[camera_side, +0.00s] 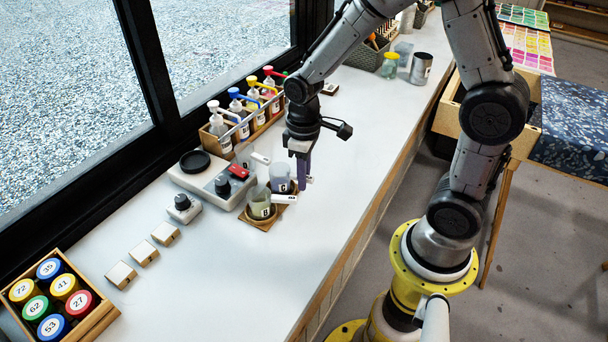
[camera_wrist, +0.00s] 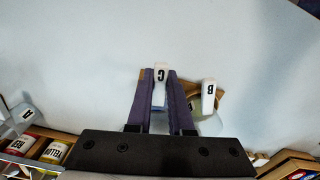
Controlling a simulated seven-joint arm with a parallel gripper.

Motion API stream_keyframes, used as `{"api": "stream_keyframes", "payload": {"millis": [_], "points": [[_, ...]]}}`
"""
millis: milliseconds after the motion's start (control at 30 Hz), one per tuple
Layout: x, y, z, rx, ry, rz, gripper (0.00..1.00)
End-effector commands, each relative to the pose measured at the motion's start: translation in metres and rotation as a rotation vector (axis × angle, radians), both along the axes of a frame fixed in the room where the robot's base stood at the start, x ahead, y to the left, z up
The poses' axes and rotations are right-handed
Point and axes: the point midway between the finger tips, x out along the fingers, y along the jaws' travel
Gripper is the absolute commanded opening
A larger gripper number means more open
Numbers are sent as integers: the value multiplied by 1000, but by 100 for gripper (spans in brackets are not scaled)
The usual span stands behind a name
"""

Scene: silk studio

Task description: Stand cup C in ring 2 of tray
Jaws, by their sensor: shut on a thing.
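The brown tray (camera_side: 263,227) lies on the white counter in the side view. Cup B (camera_side: 260,207), with yellowish contents, stands at its front end; its white handle also shows in the wrist view (camera_wrist: 209,97). Cup C (camera_side: 281,178), bluish and clear, is over the tray's back end. My gripper (camera_side: 304,178) points down beside it, its purple fingers closed on cup C's white handle, seen between the fingertips in the wrist view (camera_wrist: 161,74). I cannot tell whether cup C touches the tray. The ring numbers are hidden.
Cup A (camera_side: 243,155) stands behind, near the rack of pump bottles (camera_side: 240,118). A grey device (camera_side: 207,176) with a black round top is left of the tray. Small blocks (camera_side: 144,253) and a crate of numbered lids (camera_side: 58,298) lie front left. The counter right of the tray is clear.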

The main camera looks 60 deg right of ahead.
Motion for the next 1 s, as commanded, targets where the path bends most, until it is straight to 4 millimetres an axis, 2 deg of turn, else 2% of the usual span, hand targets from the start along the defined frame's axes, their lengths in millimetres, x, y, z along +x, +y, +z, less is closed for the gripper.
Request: {"api": "stream_keyframes", "payload": {"millis": [400,433,600,633,1000], "points": [[0,0,-7,0,1,0,0],[0,0,-8,0,1,0,21],[0,0,-7,0,0,0,51],[0,0,-7,0,0,0,54],[1,0,-2,-1,-2,0,54]]}}
